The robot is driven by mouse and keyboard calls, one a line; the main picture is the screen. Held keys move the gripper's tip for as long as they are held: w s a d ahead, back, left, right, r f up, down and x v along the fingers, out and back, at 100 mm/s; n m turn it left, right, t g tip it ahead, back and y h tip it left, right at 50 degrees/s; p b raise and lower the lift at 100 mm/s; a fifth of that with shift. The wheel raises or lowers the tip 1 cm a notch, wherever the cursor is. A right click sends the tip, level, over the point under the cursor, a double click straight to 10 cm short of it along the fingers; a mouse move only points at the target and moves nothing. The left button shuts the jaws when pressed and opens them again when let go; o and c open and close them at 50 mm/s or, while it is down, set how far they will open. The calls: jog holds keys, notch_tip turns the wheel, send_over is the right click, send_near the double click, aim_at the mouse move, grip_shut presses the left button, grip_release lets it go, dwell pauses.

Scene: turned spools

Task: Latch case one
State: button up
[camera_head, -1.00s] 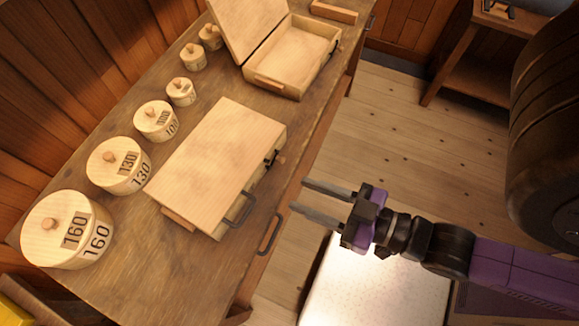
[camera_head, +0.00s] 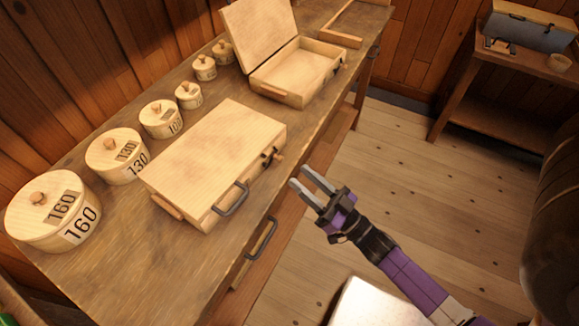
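A closed wooden case (camera_head: 215,158) lies on the workbench, lid down. Its front side carries a dark handle (camera_head: 233,199) and a small dark latch with a wooden knob (camera_head: 272,157); the latch's exact position is too small to tell. A second wooden case (camera_head: 285,75) stands open behind it, lid raised. Which one is case one is not marked in view. My gripper (camera_head: 307,181) is open and empty, to the right of the closed case's latch and apart from it, beyond the bench's front edge.
Several numbered round wooden boxes, such as the 160 one (camera_head: 55,212), line the wall side of the workbench (camera_head: 150,270). A drawer handle (camera_head: 262,240) sticks out from the bench front. A side table (camera_head: 500,105) stands at the back right. The floor between is clear.

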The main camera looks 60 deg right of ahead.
aim_at(282, 160)
jog(key=shift+p+x, duration=0.45)
jog(key=shift+x, duration=2.25)
grip_shut()
